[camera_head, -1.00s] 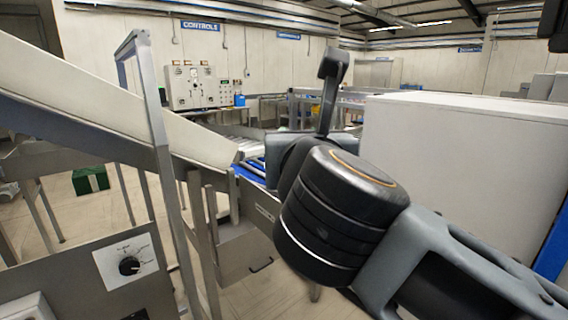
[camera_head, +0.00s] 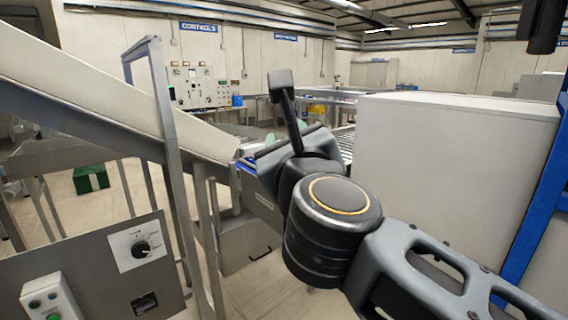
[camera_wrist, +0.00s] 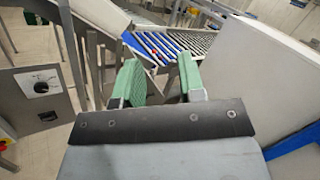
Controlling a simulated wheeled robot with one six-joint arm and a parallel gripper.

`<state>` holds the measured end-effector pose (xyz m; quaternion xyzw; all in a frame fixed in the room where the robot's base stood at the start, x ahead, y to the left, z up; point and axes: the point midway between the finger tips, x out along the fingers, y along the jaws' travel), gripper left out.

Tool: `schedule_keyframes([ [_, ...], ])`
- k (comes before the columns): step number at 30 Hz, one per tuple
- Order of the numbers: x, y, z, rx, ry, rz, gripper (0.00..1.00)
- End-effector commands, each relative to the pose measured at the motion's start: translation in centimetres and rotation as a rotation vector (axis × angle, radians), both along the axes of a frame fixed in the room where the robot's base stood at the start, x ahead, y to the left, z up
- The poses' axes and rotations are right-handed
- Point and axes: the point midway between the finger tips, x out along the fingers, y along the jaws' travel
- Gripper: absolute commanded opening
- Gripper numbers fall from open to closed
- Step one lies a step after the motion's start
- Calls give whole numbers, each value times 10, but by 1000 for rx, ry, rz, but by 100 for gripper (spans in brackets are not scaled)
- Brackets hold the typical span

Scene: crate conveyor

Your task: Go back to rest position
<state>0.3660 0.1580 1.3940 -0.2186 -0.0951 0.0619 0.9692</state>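My gripper (camera_wrist: 160,82) shows in the wrist view with its two green-padded fingers apart and nothing between them. In the head view my dark arm reaches in from the lower right and hides most of the gripper. The gripper is in the air in front of the conveyor, between the sloping belt and the large white box. The roller conveyor (camera_wrist: 195,42) with a blue section (camera_wrist: 150,46) lies beyond the fingertips.
A sloping belt (camera_head: 110,100) on a metal frame is at left. A control panel with a black knob (camera_head: 140,249) stands in front of it. A large white box (camera_head: 455,150) and a blue post (camera_head: 540,215) are close on the right. A green crate (camera_head: 91,180) is on the floor.

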Motion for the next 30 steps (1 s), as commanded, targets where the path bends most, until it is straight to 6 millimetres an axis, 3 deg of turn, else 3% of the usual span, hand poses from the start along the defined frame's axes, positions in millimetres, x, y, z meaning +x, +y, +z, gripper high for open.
schedule_keyframes([
  [5, 14, 6, -18, -310, -91, 25, 37],
  [8, 23, 10, -39, -553, -137, 57, 37],
  [11, 34, 12, -79, -884, -165, 120, 37],
  [14, 42, 5, -139, -1257, -156, 238, 37],
  [21, 25, -50, -276, -1909, -21, 652, 37],
  [24, 5, -80, -321, -2078, 53, 860, 37],
  [30, -39, -135, -379, -2250, 185, 1252, 37],
])
